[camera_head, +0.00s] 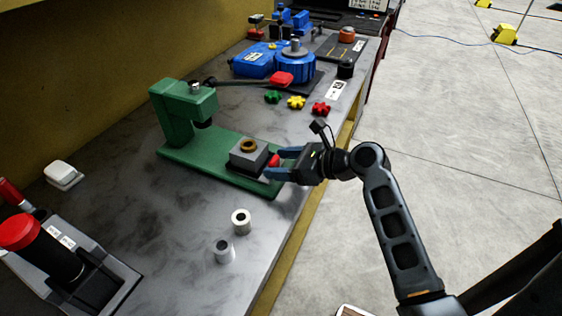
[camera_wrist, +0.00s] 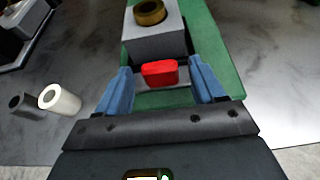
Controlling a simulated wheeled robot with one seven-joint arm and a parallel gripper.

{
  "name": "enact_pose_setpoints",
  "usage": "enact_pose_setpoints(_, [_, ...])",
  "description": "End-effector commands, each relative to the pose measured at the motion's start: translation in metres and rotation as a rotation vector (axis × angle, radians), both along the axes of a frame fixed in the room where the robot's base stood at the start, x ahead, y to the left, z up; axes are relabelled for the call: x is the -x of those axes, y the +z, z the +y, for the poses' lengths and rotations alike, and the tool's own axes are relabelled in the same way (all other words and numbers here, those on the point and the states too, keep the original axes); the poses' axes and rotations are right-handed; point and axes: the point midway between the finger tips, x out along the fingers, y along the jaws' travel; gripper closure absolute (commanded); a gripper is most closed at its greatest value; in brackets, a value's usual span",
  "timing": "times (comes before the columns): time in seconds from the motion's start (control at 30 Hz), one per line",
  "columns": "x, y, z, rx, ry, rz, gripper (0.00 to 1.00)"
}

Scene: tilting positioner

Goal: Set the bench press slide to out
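The green bench press (camera_head: 183,116) stands on the bench with its base reaching toward the bench's front edge. Its grey slide block (camera_head: 249,152) carries a brass ring (camera_head: 248,145) and sits on the front part of the base, out from under the press head. The slide's red handle (camera_head: 274,160) faces my gripper (camera_head: 280,163). In the wrist view the red handle (camera_wrist: 159,73) lies between the two blue fingers of my gripper (camera_wrist: 160,85), with a gap on each side. The fingers are apart and hold nothing.
Two small cylinders, one white (camera_head: 241,221) and one grey (camera_head: 224,251), stand on the bench in front of the press. Red, yellow (camera_head: 296,102) and green knobs and a blue machine (camera_head: 295,65) are behind it. A red-capped device (camera_head: 20,232) is at lower left.

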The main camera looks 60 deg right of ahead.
Motion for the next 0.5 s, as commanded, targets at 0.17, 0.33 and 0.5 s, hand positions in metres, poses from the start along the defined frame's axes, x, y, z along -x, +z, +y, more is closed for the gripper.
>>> enact_pose_setpoints(0.17, [-0.001,0.0,0.0,0.0,0.0,-0.001,0.32])
enact_pose_setpoints(0.33, [0.009,0.004,-0.001,0.001,-0.002,-0.002,0.32])
enact_pose_setpoints(0.5, [0.035,0.014,-0.002,0.0,-0.003,-0.001,0.32])
